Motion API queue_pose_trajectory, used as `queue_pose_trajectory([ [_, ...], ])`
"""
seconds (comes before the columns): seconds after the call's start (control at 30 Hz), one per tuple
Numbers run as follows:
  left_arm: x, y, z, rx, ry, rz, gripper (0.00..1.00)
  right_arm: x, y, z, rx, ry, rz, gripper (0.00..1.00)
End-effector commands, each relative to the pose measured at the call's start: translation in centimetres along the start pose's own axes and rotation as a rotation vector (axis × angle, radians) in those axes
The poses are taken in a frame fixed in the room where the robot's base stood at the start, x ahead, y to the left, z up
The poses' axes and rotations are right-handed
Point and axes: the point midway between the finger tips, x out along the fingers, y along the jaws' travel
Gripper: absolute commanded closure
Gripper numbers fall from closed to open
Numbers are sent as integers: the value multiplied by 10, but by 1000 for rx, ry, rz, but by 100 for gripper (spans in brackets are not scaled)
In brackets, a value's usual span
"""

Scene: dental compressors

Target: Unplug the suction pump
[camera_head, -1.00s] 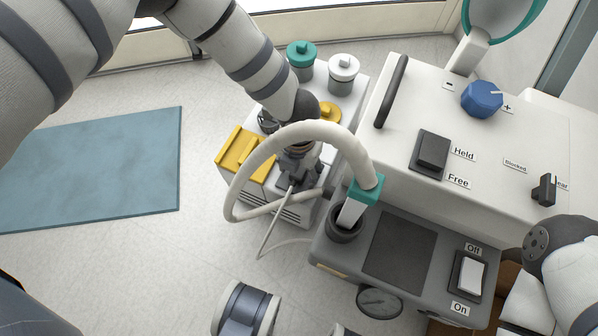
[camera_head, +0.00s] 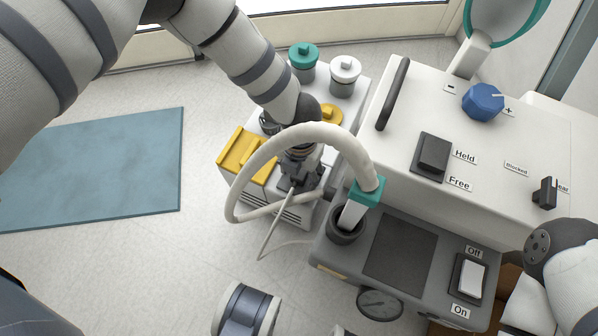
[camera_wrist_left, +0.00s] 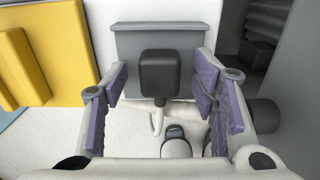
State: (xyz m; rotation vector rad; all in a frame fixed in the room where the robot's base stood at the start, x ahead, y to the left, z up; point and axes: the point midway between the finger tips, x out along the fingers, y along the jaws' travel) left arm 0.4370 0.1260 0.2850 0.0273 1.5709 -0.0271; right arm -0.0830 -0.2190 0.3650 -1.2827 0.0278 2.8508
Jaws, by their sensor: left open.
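In the left wrist view a black plug (camera_wrist_left: 160,74) sits against a grey socket plate (camera_wrist_left: 128,40) on a white housing. A pale cord (camera_wrist_left: 157,122) hangs below the plug. My left gripper (camera_wrist_left: 162,84) is open, with its purple-padded fingers on either side of the plug and gaps showing on both sides. In the head view my left gripper (camera_head: 297,178) is low beside the white cabinet, partly behind a thick pale hose (camera_head: 262,150). The grey suction pump (camera_head: 335,262) stands to its right, with an Off/On switch (camera_head: 471,276). My right gripper is out of view.
The hose arches close over my left gripper. The white cabinet carries a yellow block (camera_head: 240,152), a teal-lidded jar (camera_head: 302,57) and a white-lidded jar (camera_head: 344,72). A large white machine (camera_head: 400,140) stands right. Open floor and a blue mat (camera_head: 95,165) lie left.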

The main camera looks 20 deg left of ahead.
Motion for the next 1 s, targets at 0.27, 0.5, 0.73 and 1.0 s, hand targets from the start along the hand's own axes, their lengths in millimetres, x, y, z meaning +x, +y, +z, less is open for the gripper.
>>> queue_pose_trajectory([
  [0.27,-1,0,0,0,-1,0,47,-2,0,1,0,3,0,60],
  [0.5,0,0,0,0,-1,0,53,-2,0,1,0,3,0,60],
  [0.73,0,0,0,0,0,0,100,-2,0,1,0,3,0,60],
  [1.0,-4,0,0,-1,-1,0,100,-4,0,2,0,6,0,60],
])
